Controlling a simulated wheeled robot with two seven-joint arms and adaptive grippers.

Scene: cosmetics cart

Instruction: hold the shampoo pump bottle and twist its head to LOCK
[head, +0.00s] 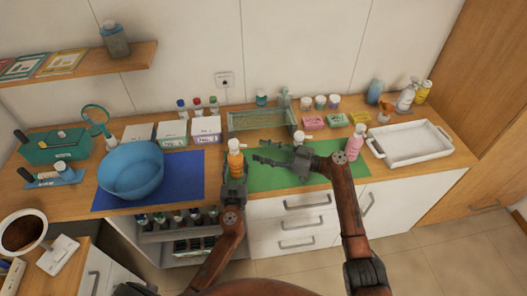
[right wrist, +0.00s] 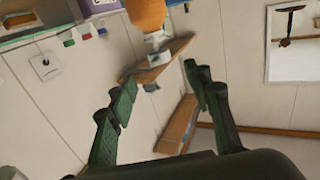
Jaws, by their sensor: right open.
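An orange pump bottle (head: 235,160) with a white pump head (head: 234,144) stands upright at the front of the counter, between the blue and green mats. My left gripper (head: 234,180) is at its lower part from the front; its fingers are too hidden to tell whether they are closed on it. My right gripper (head: 262,152) is open and empty, right of the bottle, with its fingers pointing left toward the pump head. In the right wrist view the orange bottle (right wrist: 146,14) and its white head (right wrist: 157,42) show beyond the open fingers (right wrist: 160,85), apart from them.
A blue basin (head: 131,171) sits on the blue mat (head: 185,190) at left. A white-topped dispenser (head: 299,137) stands behind my right gripper, and a pink bottle (head: 354,146) at the right end of the green mat (head: 265,178). A white tray (head: 410,157) is farther right.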

